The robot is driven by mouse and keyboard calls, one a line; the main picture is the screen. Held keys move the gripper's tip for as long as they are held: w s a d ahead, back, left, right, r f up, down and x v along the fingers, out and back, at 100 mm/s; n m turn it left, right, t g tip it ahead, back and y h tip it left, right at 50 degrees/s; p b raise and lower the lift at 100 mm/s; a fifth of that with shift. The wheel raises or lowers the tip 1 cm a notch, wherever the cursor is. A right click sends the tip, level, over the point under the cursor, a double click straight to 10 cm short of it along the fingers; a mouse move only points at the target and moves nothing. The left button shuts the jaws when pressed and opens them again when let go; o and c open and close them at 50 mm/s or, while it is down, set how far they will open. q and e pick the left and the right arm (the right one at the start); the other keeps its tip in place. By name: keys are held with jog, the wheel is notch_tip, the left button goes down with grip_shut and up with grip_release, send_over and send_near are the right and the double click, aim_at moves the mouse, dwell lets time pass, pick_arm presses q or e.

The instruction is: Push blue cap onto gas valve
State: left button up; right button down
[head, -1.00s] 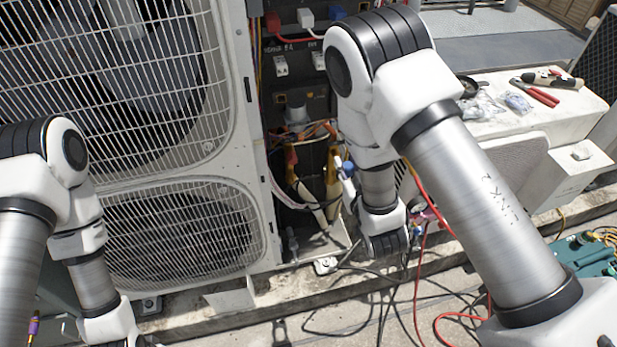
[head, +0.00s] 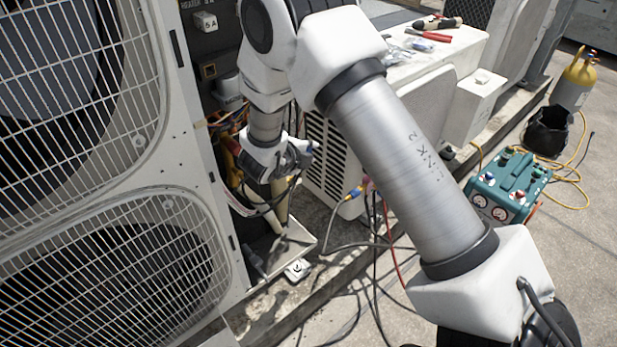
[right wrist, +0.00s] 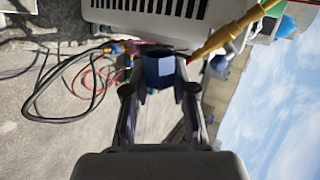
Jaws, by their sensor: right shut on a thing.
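My right gripper (head: 300,157) is beside the open service bay of the condenser, fingers pointing right. In the right wrist view the right gripper (right wrist: 160,88) is shut on a dark blue cap (right wrist: 158,70) with a pale patch. The cap sits between the fingertips. A brass-coloured pipe with a red section (right wrist: 225,36) runs just beyond the right fingertip, close to the cap. I cannot clearly pick out the gas valve; the arm and gripper cover part of the bay. My left gripper is not in view.
The condenser's fan grille (head: 110,235) fills the left. Black and red hoses hang below the gripper. A teal machine (head: 508,185) with gauges stands on the floor at right, near a yellow-topped cylinder (head: 575,75). Tools lie on a white unit behind.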

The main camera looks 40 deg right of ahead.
notch_tip(320, 180, down, 2)
jog(key=m, duration=0.1)
jog(key=m+g+b, duration=0.1)
jog(key=shift+d+f+m+h, duration=0.1)
jog(key=shift+f+m+h, duration=0.15)
jog(key=shift+m+h, duration=0.05)
jog(key=shift+w+r, duration=0.15)
jog(key=shift+w, duration=0.1)
jog(key=shift+w+p, duration=0.3)
jog(key=shift+w, duration=0.05)
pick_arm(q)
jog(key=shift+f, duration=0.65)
pick_arm(e)
jog(key=shift+g, duration=0.3)
jog(key=w, duration=0.4)
jog(key=shift+w+a, duration=0.25)
jog(key=shift+w, duration=0.15)
pick_arm(q)
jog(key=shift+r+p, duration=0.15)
jog(key=shift+p, duration=0.15)
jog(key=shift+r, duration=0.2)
pick_arm(e)
jog(key=shift+w+a, duration=0.15)
jog(key=shift+w, duration=1.4)
jog(key=c, duration=0.9)
grip_release()
jog(key=shift+o, duration=0.2)
